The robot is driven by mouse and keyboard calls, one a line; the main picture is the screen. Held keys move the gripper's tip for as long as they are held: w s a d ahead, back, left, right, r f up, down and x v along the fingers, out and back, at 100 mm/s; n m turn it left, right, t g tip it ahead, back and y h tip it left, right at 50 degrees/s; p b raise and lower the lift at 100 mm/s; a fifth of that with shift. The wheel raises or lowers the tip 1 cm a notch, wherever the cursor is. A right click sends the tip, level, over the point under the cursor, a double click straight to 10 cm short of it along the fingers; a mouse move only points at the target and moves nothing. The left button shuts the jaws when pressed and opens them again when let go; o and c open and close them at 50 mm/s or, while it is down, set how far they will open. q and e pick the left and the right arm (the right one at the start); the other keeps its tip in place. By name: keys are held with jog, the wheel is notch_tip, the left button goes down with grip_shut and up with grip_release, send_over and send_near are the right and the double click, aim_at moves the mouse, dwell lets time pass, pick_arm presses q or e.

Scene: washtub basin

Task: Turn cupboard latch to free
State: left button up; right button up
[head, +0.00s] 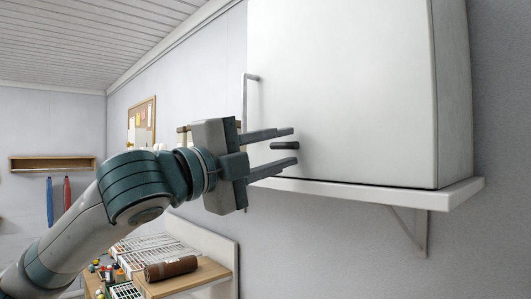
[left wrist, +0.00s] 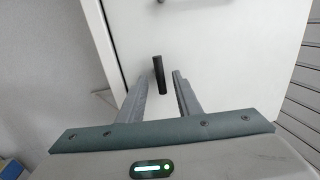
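The white cupboard (head: 350,85) hangs on the wall, and its door (left wrist: 200,30) shows in the left wrist view. A small dark latch (head: 285,145) sits low on the door; it lies about horizontal in the head view. The latch also shows in the left wrist view (left wrist: 158,72), just beyond and between the fingertips. My left gripper (head: 292,146) is open, one finger above the latch and one below. I cannot tell whether either finger touches it. My right gripper is in neither view.
A thin bar handle (head: 246,98) stands at the door's left edge, close to my left gripper. A white shelf (head: 450,196) with a bracket runs under the cupboard. A small wooden table (head: 205,273) holding a brown cylinder (head: 170,268) stands below.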

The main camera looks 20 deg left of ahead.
pick_arm(q)
jog(key=shift+s+a, duration=0.1)
jog(key=shift+s+a+f, duration=0.1)
jog(key=shift+s, duration=0.05)
jog(key=b+v, duration=0.7)
jog(key=v, duration=0.9)
jog(key=shift+s+a, duration=0.2)
jog(key=shift+s, duration=0.15)
jog(key=shift+w+f, duration=0.1)
jog(key=shift+f, duration=0.05)
